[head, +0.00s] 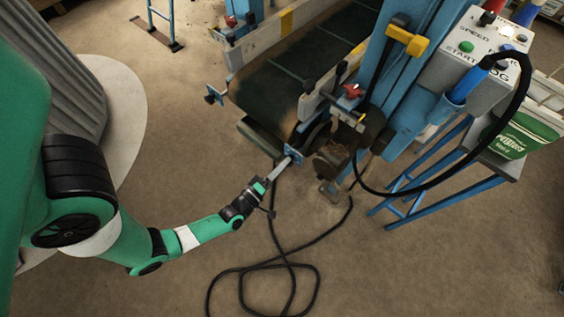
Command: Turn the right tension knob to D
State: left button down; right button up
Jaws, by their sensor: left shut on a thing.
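My left gripper (285,163) reaches in from the left, and its fingertips meet a small blue bracket (294,155) at the near right corner of the conveyor. The gripper is shut on the right tension knob there. The knob is mostly hidden by the fingers, and its letter marks and setting cannot be read. A similar knob and bracket (213,96) stand free at the conveyor's left corner. My right gripper is not in view.
The dark green conveyor belt (290,82) runs away behind the bracket. A black cable (285,262) lies looped on the floor below my left arm. A control box (478,50) and a blue stand (405,192) are at the right.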

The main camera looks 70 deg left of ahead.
pick_arm(q)
jog(key=m+p, duration=0.4)
jog(key=m, duration=2.2)
jog(key=shift+m+p, duration=0.3)
jog(key=shift+m, duration=0.1)
jog(key=shift+c, duration=1.7)
grip_release()
